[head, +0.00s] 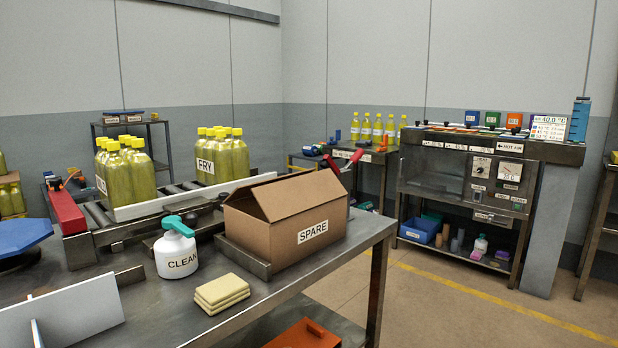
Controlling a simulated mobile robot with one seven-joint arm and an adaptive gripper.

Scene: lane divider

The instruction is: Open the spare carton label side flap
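The brown spare carton (250,228) stands near the right edge of the metal table in the head view. Its white SPARE label (312,232) is on the long side facing right and toward me. The label side flap (300,193) runs along the top edge of that side and slopes up and inward over the box, covering most of the top. A lighter flap edge (255,182) shows behind it. The inside of the carton is mostly hidden. My gripper is not in view.
A white CLEAN spray bottle (176,252) and yellow sponges (222,291) stand left of the carton. Behind it are a bottle conveyor (95,214) and a red-handled tool (332,165). A white panel (65,318) is at front left. The floor on the right is clear.

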